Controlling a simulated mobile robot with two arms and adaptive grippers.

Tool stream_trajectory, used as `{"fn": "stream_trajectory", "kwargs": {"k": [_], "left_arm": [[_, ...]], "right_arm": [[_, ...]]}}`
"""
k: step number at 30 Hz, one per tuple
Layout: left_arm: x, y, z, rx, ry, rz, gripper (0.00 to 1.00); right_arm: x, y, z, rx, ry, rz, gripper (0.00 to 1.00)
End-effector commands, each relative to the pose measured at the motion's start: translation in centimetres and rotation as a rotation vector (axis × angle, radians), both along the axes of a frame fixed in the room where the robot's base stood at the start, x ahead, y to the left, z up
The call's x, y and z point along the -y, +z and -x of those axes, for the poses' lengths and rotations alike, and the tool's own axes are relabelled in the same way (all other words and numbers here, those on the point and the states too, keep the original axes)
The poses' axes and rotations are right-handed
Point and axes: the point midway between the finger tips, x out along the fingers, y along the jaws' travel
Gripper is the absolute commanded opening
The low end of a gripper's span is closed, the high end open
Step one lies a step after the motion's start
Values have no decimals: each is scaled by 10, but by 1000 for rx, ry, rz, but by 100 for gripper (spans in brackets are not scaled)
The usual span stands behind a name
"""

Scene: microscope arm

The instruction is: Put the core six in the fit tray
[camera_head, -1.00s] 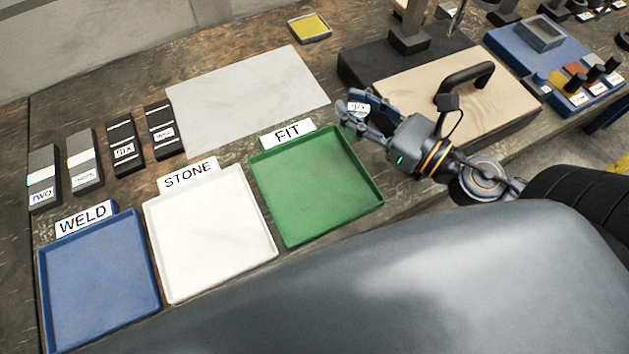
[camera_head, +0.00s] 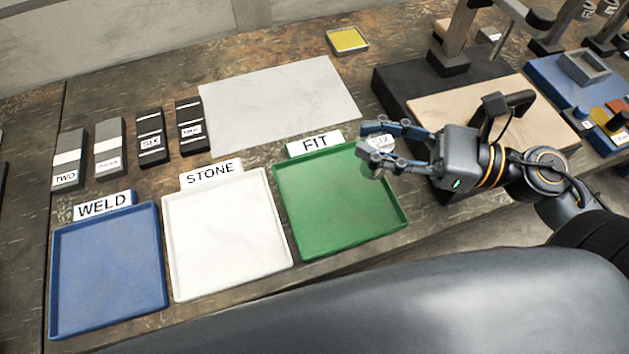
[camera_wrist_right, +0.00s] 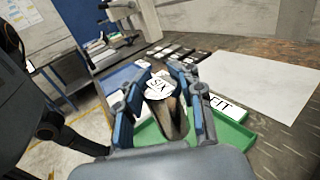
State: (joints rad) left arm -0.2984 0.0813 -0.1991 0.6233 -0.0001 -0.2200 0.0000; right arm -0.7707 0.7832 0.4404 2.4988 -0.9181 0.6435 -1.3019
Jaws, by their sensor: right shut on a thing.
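The core six, a dark cylinder (camera_wrist_right: 172,118) with a white end labelled SIX, is held between the fingers of my right gripper (camera_wrist_right: 160,95) in the right wrist view. In the head view my right gripper (camera_head: 375,147) is at the right edge of the fit tray, above it, and the white SIX label (camera_head: 380,142) shows between its fingers. The fit tray (camera_head: 335,205) is green and empty, with a FIT sign (camera_head: 315,142) at its back edge. My left gripper is not in view.
The white STONE tray (camera_head: 228,230) and blue WELD tray (camera_head: 107,270) stand left of the fit tray, both empty. Several dark and grey labelled blocks (camera_head: 151,137) stand behind them. A pale sheet (camera_head: 280,105) lies behind the fit tray. A wooden-topped black stand (camera_head: 440,110) is at right.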

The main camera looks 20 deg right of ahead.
Motion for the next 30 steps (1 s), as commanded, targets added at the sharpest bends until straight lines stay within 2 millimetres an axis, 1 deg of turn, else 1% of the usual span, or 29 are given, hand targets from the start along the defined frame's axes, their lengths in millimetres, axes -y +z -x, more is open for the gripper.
{"fn": "stream_trajectory", "kwargs": {"k": [1,3,8,16,19,25,26,27,30], "left_arm": [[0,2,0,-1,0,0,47],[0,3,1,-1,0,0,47],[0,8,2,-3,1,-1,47],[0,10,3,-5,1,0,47],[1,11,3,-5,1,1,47],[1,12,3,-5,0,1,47],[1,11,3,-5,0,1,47],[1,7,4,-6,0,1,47],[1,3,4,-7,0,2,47]], "right_arm": [[-9,-1,-2,2,4,-2,0],[-19,-6,-4,2,4,-1,0],[-40,-15,-9,4,2,-1,0],[-70,-53,-17,2,-3,-6,0],[-78,-63,-19,3,-5,-4,0],[-88,-75,-21,3,-4,-3,0],[-90,-80,-21,3,-3,-4,0],[-89,-89,-21,-1,-5,-3,0],[-89,-102,-21,-1,-4,-3,0]]}}
